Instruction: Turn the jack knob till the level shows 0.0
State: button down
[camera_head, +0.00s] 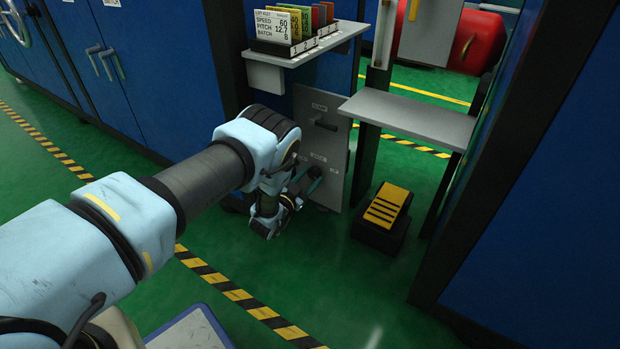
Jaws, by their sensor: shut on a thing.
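The grey control panel (335,140) stands upright below the small shelf, in the middle of the head view. A dark handle (325,124) sticks out under a label on its upper part. My gripper (314,178) is at the lower left of the panel, right against its face, and is shut on what appears to be the jack knob. The knob itself is hidden behind my gripper and wrist. Small labels show beside the gripper, but they are too small to read. I cannot make out a level reading.
A shelf (330,42) with a card rack (290,42) is above the panel. A grey ledge (410,118) juts out to the right. A yellow-and-black foot pedal (386,206) stands on the green floor.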

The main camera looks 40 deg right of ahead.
jog(key=shift+c, duration=1.3)
grip_release()
jog(key=p+v, duration=0.3)
jog(key=v, duration=0.8)
